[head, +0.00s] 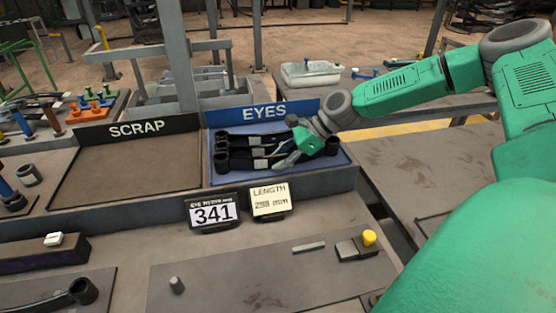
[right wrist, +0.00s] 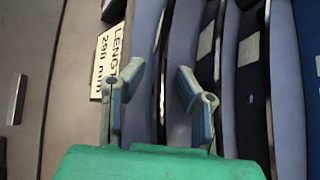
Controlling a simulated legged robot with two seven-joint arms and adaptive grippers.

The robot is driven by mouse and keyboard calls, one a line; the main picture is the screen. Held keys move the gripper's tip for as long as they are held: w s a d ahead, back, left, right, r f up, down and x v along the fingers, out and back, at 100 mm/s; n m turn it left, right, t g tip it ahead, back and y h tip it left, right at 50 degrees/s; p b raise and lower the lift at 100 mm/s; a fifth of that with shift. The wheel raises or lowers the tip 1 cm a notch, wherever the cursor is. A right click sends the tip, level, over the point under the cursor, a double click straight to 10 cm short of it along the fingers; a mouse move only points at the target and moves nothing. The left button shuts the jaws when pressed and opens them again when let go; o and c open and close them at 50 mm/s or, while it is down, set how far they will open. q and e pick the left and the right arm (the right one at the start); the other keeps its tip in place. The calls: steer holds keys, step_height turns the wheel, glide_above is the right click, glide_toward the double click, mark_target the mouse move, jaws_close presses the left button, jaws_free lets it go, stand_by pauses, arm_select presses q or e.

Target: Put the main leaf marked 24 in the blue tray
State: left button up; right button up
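The blue tray (head: 215,176) with the EYES sign stands at the middle of the bench. Several dark leaves (head: 238,140) with rolled eyes and pale labels lie in it. No number 24 can be read on any of them. My right gripper (head: 285,158) is over the right part of the tray and hides some of the leaves. In the right wrist view its fingers (right wrist: 160,85) are apart with nothing held between them; tray floor shows there, and leaves (right wrist: 250,90) lie to the right. My left gripper is not in view.
A SCRAP tray (head: 125,170) is left of the blue tray. A 341 display (head: 213,212) and a LENGTH card (head: 270,200) stand in front. Another dark leaf (head: 60,298) lies at the lower left. A block with a yellow knob (head: 369,238) is at the lower right.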

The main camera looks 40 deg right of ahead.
steer(key=shift+a, duration=0.1)
steer(key=shift+s+r+p, duration=0.15)
steer(key=shift+r+p, duration=0.2)
steer(key=shift+r, duration=0.25)
steer(key=p+v, duration=0.7)
steer(key=v, duration=0.4)
steer(key=shift+d+f, duration=0.2)
steer(key=shift+s, duration=0.1)
